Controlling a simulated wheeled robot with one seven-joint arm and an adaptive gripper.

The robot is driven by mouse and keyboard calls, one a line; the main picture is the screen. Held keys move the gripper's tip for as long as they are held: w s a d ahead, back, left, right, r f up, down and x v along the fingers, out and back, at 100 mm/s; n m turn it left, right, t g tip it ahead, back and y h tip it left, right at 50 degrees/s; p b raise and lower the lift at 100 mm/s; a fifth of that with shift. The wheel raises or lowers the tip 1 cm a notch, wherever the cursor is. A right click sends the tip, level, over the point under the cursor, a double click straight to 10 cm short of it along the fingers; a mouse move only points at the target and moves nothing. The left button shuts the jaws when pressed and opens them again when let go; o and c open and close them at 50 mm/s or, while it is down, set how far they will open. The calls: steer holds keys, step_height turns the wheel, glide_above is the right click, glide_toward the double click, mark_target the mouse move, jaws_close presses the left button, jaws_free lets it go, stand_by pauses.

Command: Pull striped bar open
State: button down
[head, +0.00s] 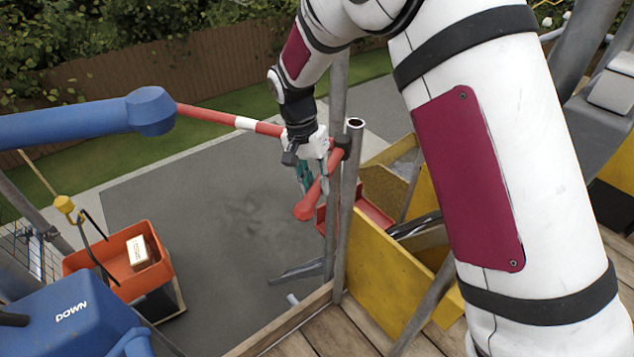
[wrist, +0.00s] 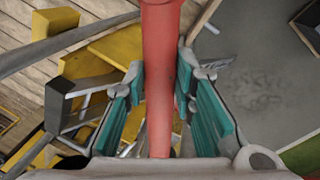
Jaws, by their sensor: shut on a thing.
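The striped bar (head: 245,123), red with a white band, runs in the head view from behind a blue beam to near my wrist. A red section (head: 311,199) with a rounded end slants down from a clamp on the upright metal post. Whether it joins the striped bar is hidden behind my gripper. My gripper (head: 305,178), with teal pads, is shut on this red section. In the wrist view the red bar (wrist: 162,75) runs up between the pads of my gripper (wrist: 162,100), and its lower end is cut off by my gripper's body.
Grey metal posts (head: 349,205) and a yellow panel (head: 385,275) stand just right of my gripper. A blue beam (head: 70,124) reaches in from the left. An orange bin (head: 85,258) holding a box (head: 139,252) stands below it. Open grey ground (head: 215,225) lies beyond the wooden deck edge.

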steer(key=c, duration=1.3)
jaws_free()
steer(key=shift+c, duration=0.2)
step_height(320, 180, up, 12)
steer(key=w+a, duration=0.1)
steer(key=a, duration=0.1)
steer(key=shift+f, duration=0.15)
